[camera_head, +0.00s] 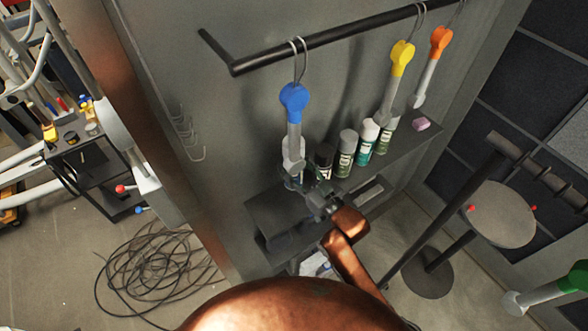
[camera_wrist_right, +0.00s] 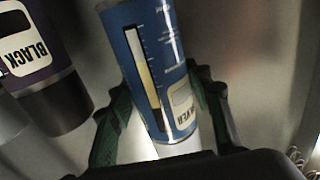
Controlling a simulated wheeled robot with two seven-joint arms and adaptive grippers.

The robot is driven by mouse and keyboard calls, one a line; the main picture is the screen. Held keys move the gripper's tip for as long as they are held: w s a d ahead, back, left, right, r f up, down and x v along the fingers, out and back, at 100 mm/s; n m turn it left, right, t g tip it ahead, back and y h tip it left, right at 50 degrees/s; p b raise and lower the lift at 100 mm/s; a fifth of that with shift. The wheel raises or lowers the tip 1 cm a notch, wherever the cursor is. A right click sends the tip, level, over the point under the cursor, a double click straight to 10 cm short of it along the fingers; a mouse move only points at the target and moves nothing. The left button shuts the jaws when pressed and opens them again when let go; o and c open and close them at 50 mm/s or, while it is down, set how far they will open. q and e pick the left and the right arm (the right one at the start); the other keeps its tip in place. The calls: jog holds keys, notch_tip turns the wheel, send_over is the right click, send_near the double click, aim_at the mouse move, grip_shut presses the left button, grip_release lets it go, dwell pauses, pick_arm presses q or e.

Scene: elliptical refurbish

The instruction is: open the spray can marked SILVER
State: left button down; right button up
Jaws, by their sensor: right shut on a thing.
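The blue spray can (camera_wrist_right: 150,60) stands between the fingers of my right gripper (camera_wrist_right: 165,85) in the right wrist view. In the head view my right gripper (camera_head: 309,184) is at the left end of the row of cans, beside the hanging blue-ended part. The can is mostly hidden there. My left gripper is not in view.
A dark can marked BLACK (camera_wrist_right: 40,65) stands close beside the blue can; it also shows in the head view (camera_head: 323,160). Several more cans, including a teal one (camera_head: 367,142), line the shelf. A blue-ended grey part (camera_head: 293,103) hangs from the rail (camera_head: 330,38) just above.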

jog(key=shift+r, duration=0.1)
jog(key=o, duration=0.9)
grip_shut()
